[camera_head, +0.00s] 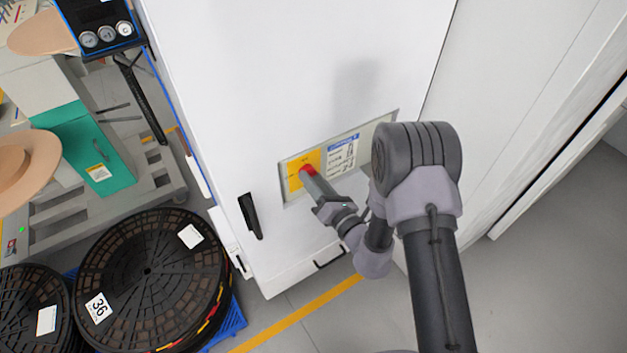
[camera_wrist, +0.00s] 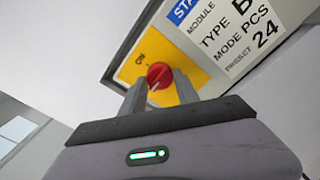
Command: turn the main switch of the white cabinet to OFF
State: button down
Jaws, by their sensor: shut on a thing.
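The white cabinet (camera_head: 230,90) stands in the middle of the head view. Its main switch is a red round knob (camera_wrist: 160,75) on a yellow plate (camera_wrist: 188,92), which also shows in the head view (camera_head: 294,178). The word ON shows on the plate above and left of the knob in the wrist view. A pale line on the knob points to the lower left there. My gripper (camera_wrist: 158,84) is at the knob, its two fingers on either side of it, shut on it. The fingers hide the lower part of the plate, and no OFF mark is readable.
A label panel (camera_wrist: 235,35) with printed text sits beside the yellow plate. A black door handle (camera_head: 250,216) is left of the switch. Black reels (camera_head: 150,275) stack on a blue pallet at lower left. Grey floor with a yellow line (camera_head: 300,312) lies in front.

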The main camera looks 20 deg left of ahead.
dwell(0.4)
jog(key=c, duration=0.9)
grip_release()
jog(key=v, duration=1.7)
jog(key=shift+d+p, duration=0.25)
jog(key=shift+p, duration=0.15)
jog(key=shift+s, duration=0.1)
